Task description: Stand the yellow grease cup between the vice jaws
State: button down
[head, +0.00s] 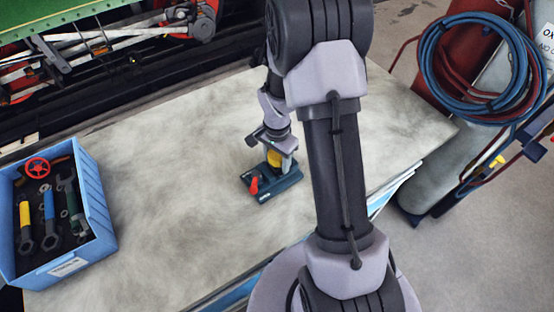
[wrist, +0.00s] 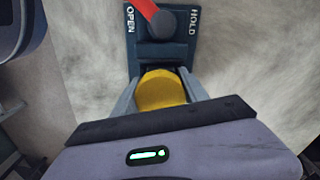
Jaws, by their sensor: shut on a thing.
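The yellow grease cup (head: 274,157) is at the vice, under my gripper (head: 272,143). In the wrist view the cup (wrist: 161,89) sits between the two grey fingers of my gripper (wrist: 160,98), which is shut on it. The dark blue vice (head: 262,187) lies on the bench top with its red lever (head: 253,186) toward the left. In the wrist view the vice (wrist: 143,45) shows the words OPEN and HOLD, and the red lever (wrist: 147,8) points toward OPEN. The cup's base and most of the jaws are hidden, so I cannot tell whether the cup touches the vice.
A blue crate (head: 103,238) of tools stands at the left of the bench top (head: 170,200). Gas cylinders with coiled hoses (head: 470,70) stand on the floor at the right. Tram running gear (head: 120,38) is behind the bench. The bench around the vice is clear.

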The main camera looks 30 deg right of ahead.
jog(key=shift+f+b, duration=0.3)
jog(key=shift+b, duration=0.05)
jog(key=shift+s+a+f+b, duration=0.15)
jog(key=shift+s+f+b, duration=0.3)
jog(key=shift+f+b, duration=0.1)
dwell(1.2)
jog(key=c, duration=0.5)
grip_release()
jog(key=c, duration=0.3)
jog(key=shift+w+r+p, duration=0.1)
jog(key=shift+r+p, duration=0.25)
jog(key=shift+r, duration=0.15)
jog(key=shift+w+r+p, duration=0.15)
jog(key=shift+r+p, duration=0.9)
jog(key=shift+r, duration=0.55)
jog(key=shift+w+r+p, duration=0.15)
jog(key=shift+r+p, duration=0.9)
jog(key=shift+r, duration=0.55)
